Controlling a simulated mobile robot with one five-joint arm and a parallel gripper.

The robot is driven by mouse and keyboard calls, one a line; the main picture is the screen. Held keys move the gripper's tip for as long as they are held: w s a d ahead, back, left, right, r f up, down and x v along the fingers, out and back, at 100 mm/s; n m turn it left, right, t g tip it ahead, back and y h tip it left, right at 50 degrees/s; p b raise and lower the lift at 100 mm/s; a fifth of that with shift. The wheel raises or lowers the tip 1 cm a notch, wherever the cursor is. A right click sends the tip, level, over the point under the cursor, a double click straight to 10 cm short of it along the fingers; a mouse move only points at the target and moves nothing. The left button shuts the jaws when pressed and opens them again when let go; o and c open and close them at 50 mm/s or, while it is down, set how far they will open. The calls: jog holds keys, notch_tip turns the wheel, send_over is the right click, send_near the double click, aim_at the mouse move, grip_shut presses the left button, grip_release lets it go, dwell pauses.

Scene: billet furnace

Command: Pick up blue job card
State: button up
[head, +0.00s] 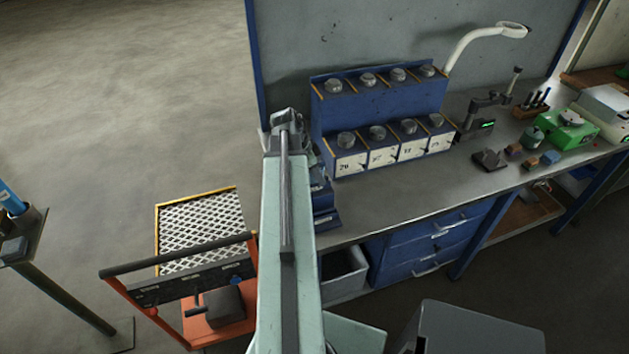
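I cannot make out a blue job card for certain in the head view. Blue tray-like pieces (325,203) stand on the grey workbench (400,190) just right of my arm, partly hidden by it; whether a card is among them I cannot tell. My arm reaches up the middle of the picture to the bench's left end. My gripper (285,120) is at its far end, left of the blue two-tier rack, small and mostly hidden by the arm. Its fingers are not clear, and nothing held can be seen.
The blue rack (378,100) holds several round metal weights. A white lamp arm (480,42), small blocks (550,157) and a green device (570,133) stand to the right. An orange cart (225,320) and mesh-topped platform (202,228) are at lower left. Floor at upper left is clear.

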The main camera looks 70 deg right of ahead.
grip_shut()
jog(key=shift+r, duration=0.1)
